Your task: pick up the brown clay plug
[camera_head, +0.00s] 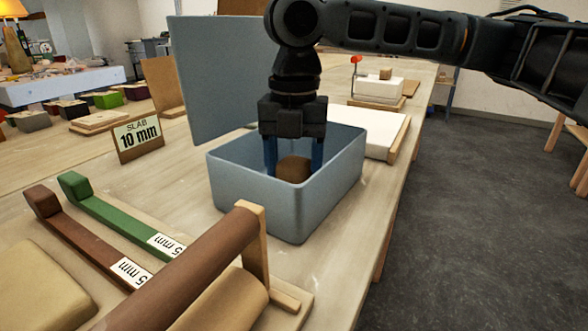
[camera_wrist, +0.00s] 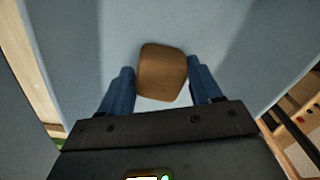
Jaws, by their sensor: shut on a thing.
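The brown clay plug (camera_head: 294,169) is inside the blue-grey box (camera_head: 281,204), between the fingers of my gripper (camera_head: 296,160). The box stands on the table with its lid raised behind it. In the wrist view the plug (camera_wrist: 162,72) is a rounded brown block between the two blue fingers of my gripper (camera_wrist: 160,78). My gripper points down into the box and is shut on the plug. The front wall of the box hides the lower part of the plug and the fingertips in the head view. I cannot tell whether the plug touches the box floor.
The box walls surround my fingers, and the raised lid (camera_head: 222,80) stands behind left. A brown roller (camera_head: 185,270) and green and brown strips (camera_head: 120,215) lie in front. A "SLAB 10 mm" sign (camera_head: 138,137) stands left. A white slab (camera_head: 375,134) lies behind right.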

